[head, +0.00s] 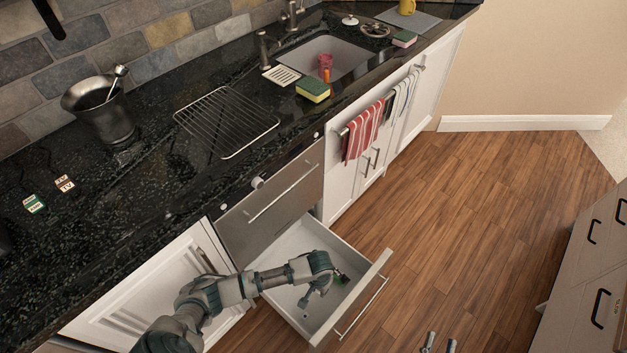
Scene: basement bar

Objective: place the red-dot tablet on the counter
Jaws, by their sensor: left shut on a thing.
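My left arm reaches from the bottom into the open drawer. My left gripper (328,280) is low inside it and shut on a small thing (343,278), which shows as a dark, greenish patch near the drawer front. The gripper hides most of it, and I cannot tell whether it is the red-dot tablet; no red dot shows. The black speckled counter (165,180) runs above the drawer. My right gripper (440,344) shows only as two separated fingertips at the bottom edge, apart and with nothing seen between them.
The drawer (362,298) is pulled out over the wooden floor. On the counter are a wire rack (227,122), a metal bucket (101,111), a sponge (313,90) and two small tiles (34,203) (65,183). The sink (340,58) holds a red cup. Counter around the tiles is clear.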

